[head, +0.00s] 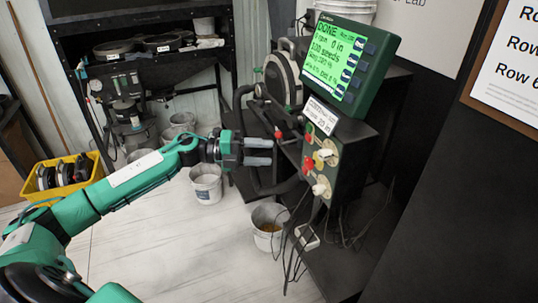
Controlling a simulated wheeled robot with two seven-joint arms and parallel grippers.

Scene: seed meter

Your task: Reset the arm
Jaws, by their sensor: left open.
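My left arm (125,180) is green and grey and reaches in from the lower left. My left gripper (271,152) is open and empty, with its two grey fingers pointing right. It is in the air to the left of the control box (345,160), with a visible gap between them. The box carries red and pale knobs. Above it the green-framed monitor (340,58) shows a lit green screen that begins with "DONE". My right gripper is not in view.
A round metering unit (284,78) stands behind the box. White buckets (206,184) and (268,227) stand on the pale floor. A yellow crate (38,200) with dark discs is at left. Black cables (296,245) hang below the box. A dark panel fills the right side.

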